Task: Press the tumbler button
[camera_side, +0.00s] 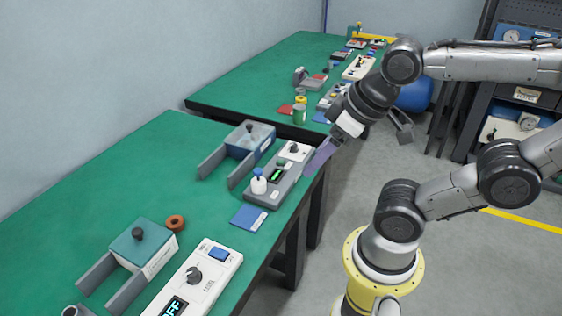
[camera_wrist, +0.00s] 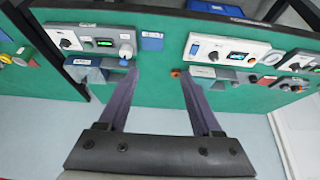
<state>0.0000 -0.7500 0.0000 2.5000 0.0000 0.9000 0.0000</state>
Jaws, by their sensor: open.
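A grey control unit (camera_side: 283,178) lies near the front edge of the green bench. It carries a white cylinder with a blue top (camera_side: 259,181), a lit green display (camera_side: 277,173) and a white panel with a dark knob (camera_side: 294,149). A white console (camera_side: 200,280) nearer the side camera has a blue square button (camera_side: 218,254), a knob and a display reading OFF. I cannot tell which part is the tumbler button. My gripper (camera_side: 319,157) is beside the grey unit, at the bench edge; contact cannot be told. In the wrist view its fingers (camera_wrist: 158,74) are apart and empty.
A blue-bodied fixture (camera_side: 250,138) and a teal-topped fixture (camera_side: 140,247) with grey arms stand behind the units. A blue card (camera_side: 249,217) and an orange ring (camera_side: 176,223) lie between them. A second green bench (camera_side: 240,83) holds similar equipment. The bench's left part is clear.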

